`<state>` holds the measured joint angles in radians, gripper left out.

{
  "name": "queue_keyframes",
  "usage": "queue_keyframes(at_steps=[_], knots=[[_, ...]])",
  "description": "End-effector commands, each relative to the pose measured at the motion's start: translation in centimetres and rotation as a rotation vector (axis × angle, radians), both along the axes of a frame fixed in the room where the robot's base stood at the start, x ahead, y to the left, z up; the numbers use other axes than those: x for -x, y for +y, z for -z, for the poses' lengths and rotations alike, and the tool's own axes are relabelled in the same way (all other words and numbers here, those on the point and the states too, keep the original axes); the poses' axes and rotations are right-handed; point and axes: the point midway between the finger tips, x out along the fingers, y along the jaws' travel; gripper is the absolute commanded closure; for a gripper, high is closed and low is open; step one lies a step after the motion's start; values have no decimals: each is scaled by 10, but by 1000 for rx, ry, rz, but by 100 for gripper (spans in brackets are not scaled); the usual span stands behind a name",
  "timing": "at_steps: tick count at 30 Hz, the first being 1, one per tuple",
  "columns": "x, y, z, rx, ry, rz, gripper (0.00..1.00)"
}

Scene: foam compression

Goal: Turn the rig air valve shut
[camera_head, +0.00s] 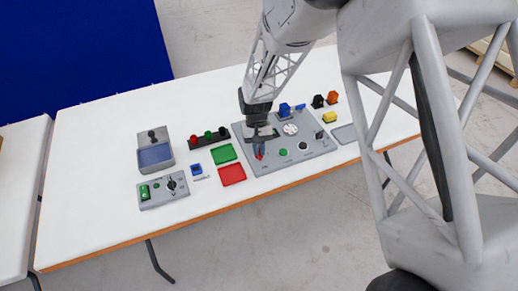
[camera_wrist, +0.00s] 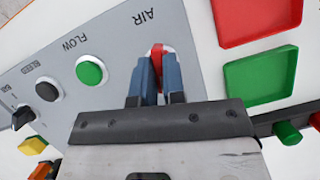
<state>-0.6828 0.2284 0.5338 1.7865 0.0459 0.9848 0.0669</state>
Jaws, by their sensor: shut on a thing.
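The rig panel (camera_head: 318,151) is a grey plate on the white table. In the wrist view it carries the label AIR next to a red valve handle (camera_wrist: 156,50), with the label FLOW by a green button. My gripper (camera_wrist: 155,82) has its two blue-grey fingers closed around the red handle, which hides part of it. In the head view my gripper (camera_head: 260,147) is low over the left part of the panel, and a bit of the red handle (camera_head: 260,156) shows below it. The handle's exact angle is hard to tell.
A green tray (camera_head: 224,154) and a red tray (camera_head: 232,174) lie just left of the panel. A rack with coloured knobs (camera_head: 208,138), a small blue block (camera_head: 196,169) and a grey control box (camera_head: 163,190) stand further left. A yellow block (camera_head: 329,117) sits at the right.

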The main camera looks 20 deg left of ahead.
Motion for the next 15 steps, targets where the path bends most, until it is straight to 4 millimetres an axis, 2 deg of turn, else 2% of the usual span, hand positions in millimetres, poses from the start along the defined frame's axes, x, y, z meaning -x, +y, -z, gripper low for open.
queue_keyframes(at_steps=[6, 15], knots=[[1, 0, 0, 0, 0, -138, 100], [1, 1, 1, 0, 0, -214, 100]])
